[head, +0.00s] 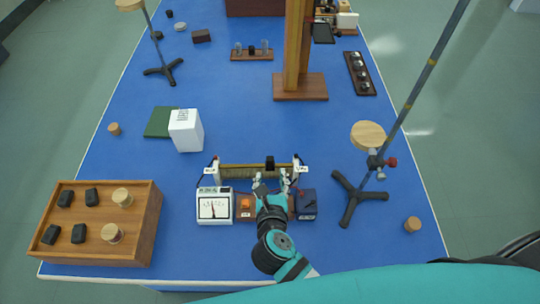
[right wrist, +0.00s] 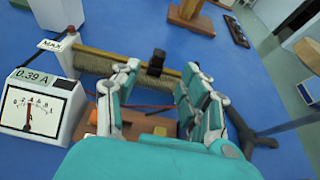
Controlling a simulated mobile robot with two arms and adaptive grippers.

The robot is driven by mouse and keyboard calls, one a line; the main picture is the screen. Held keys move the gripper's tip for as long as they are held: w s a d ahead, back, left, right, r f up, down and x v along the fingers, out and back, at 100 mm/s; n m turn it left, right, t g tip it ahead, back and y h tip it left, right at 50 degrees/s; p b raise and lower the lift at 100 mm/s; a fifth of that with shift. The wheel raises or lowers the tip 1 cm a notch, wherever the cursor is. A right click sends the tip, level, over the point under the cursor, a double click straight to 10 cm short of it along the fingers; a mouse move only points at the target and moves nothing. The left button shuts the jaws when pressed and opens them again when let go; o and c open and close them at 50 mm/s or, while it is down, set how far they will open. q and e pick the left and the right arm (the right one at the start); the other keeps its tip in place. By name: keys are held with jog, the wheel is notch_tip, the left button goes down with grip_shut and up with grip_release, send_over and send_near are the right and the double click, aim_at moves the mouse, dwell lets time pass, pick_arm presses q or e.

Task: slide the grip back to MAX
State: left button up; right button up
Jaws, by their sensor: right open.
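The black grip (head: 269,162) sits on the rail of the slide rheostat (head: 240,172), right of the rail's middle. The rheostat's left end carries a tag that reads MAX in the right wrist view (right wrist: 55,43). A tag on the right end is too small to read. My right gripper (head: 272,181) is open on the near side of the rheostat. In the right wrist view the grip (right wrist: 156,62) stands beyond the gap between the fingers, apparently with nothing held. The meter (right wrist: 32,100) reads 0.39 A. My left gripper is not in view.
An orange-topped block (head: 245,204) and a dark blue box (head: 306,203) stand near my right gripper. A stand (head: 360,195) is to the right. A wooden tray (head: 150,225) with several pieces is at the left.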

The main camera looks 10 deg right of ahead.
aim_at(270, 159)
jog(key=x, duration=0.9)
jog(key=shift+w+f+p, duration=0.15)
jog(key=shift+w+p, duration=0.05)
jog(key=shift+p, duration=0.1)
jog(key=shift+w+f, duration=0.15)
jog(key=shift+w, duration=0.15)
grip_shut()
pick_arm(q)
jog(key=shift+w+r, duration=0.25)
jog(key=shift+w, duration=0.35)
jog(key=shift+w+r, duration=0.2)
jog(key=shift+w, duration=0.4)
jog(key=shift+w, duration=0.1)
